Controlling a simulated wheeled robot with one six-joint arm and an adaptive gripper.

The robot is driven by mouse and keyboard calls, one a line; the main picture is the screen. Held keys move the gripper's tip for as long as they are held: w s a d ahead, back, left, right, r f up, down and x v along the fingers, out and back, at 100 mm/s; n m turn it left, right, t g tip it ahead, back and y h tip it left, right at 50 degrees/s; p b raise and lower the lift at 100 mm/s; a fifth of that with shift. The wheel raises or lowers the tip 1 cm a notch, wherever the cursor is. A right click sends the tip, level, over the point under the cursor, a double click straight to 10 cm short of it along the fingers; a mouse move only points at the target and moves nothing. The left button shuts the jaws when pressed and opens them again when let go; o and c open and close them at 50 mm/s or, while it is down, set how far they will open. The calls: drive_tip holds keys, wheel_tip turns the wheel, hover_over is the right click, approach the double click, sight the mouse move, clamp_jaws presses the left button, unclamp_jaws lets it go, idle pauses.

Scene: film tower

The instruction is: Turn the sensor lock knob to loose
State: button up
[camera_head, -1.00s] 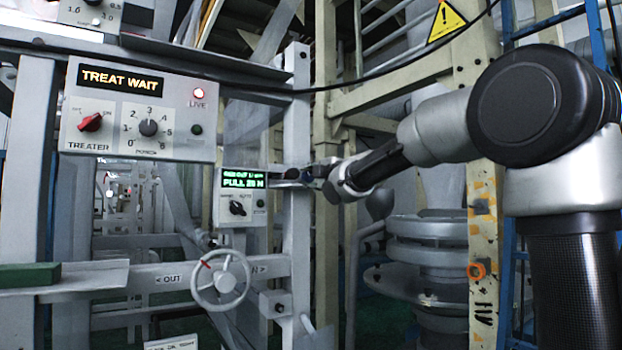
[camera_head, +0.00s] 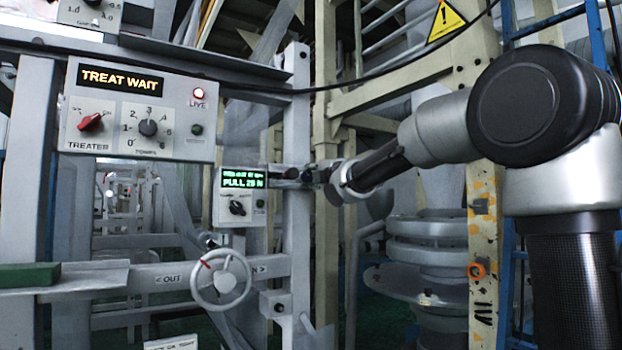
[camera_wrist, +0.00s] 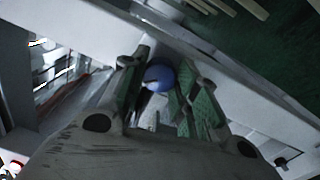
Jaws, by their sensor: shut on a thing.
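A round blue knob (camera_wrist: 158,78), which I take for the sensor lock knob, shows between my gripper's fingers in the wrist view. My gripper (camera_wrist: 156,92) has green-padded fingers, one on each side of the knob, and is shut on it. In the head view my gripper (camera_head: 308,174) reaches from the right to the grey upright post, just right of the small display box. The knob's markings and setting cannot be seen.
The small box (camera_head: 228,210) has a green display and a black selector. A larger panel (camera_head: 180,150) reads "TREAT WAIT" and has a red knob. A grey handwheel (camera_head: 220,280) sits below. A cream post (camera_head: 327,240) stands close behind my gripper.

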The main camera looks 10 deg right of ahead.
drive_tip(key=shift+f, duration=0.15)
drive_tip(key=o, duration=1)
drive_tip(key=shift+o, duration=0.2)
drive_tip(key=v, duration=1.2)
